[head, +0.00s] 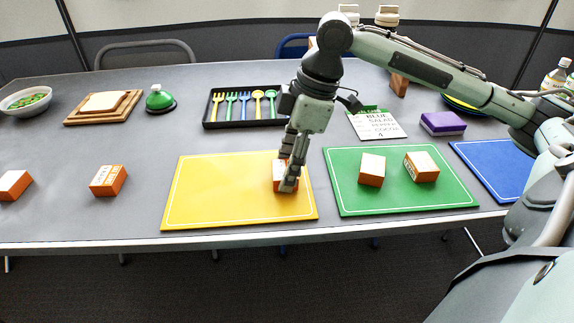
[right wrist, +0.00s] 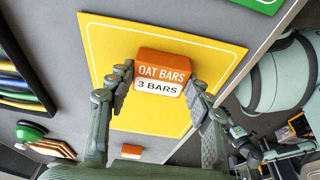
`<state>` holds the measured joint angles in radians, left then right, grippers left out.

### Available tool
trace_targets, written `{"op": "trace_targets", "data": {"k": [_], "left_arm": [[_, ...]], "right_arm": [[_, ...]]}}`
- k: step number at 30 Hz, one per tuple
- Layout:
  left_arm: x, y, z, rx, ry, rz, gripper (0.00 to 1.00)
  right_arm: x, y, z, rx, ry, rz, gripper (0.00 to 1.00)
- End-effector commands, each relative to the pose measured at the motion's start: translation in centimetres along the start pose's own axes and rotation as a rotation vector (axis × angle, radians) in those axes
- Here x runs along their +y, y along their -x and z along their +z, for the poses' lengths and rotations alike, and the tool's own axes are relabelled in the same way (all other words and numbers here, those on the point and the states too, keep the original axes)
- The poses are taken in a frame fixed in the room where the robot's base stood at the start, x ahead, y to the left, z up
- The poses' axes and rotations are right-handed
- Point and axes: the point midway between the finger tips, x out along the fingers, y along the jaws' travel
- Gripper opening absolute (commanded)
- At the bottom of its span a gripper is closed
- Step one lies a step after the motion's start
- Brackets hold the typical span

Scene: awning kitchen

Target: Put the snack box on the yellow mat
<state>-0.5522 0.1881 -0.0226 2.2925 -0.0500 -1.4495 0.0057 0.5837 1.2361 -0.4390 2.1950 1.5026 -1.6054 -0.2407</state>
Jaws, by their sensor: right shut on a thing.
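The yellow mat (head: 215,190) lies flat near the table's front edge, and it fills the middle of the right wrist view (right wrist: 125,65). An orange and white snack box (head: 277,173) is at the mat's right part, partly hidden behind my right gripper (head: 287,175). In the right wrist view the same snack box (right wrist: 162,74) reads "OAT BARS 3 BARS" and sits between the fingers of my right gripper (right wrist: 160,95), which is shut on it. I cannot tell whether the box touches the mat. My left gripper is out of view.
The green mat (head: 400,200) to the right holds two similar boxes. Two more boxes (head: 108,180) lie on the table to the left. A black cutlery tray (head: 212,122), a green bell (head: 159,100) and a bread board (head: 82,118) stand farther back. The blue mat (head: 495,165) is at right.

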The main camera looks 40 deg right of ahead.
Motion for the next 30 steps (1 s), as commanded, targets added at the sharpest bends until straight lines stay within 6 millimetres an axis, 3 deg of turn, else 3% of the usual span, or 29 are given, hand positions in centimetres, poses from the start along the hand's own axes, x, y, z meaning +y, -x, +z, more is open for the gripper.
{"op": "trace_targets", "data": {"k": [7,8,12,23,27,30], "left_arm": [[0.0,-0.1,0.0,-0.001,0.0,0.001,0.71],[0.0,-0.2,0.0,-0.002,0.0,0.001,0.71],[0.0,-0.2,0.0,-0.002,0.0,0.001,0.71],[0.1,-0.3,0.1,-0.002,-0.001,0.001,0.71],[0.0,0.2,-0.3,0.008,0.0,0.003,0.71],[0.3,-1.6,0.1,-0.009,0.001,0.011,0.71]], "right_arm": [[0.0,-0.2,0.0,0.0,-0.001,-0.001,0.22],[0.0,-0.2,0.0,0.001,0.0,0.0,0.53],[0.0,-0.2,0.0,0.001,0.0,0.0,0.71],[0.0,0.0,0.0,0.001,0.0,0.001,0.71],[0.1,1.9,-0.1,0.001,0.0,0.004,0.71],[0.1,4.1,-0.1,0.001,-0.001,0.005,0.71]]}}
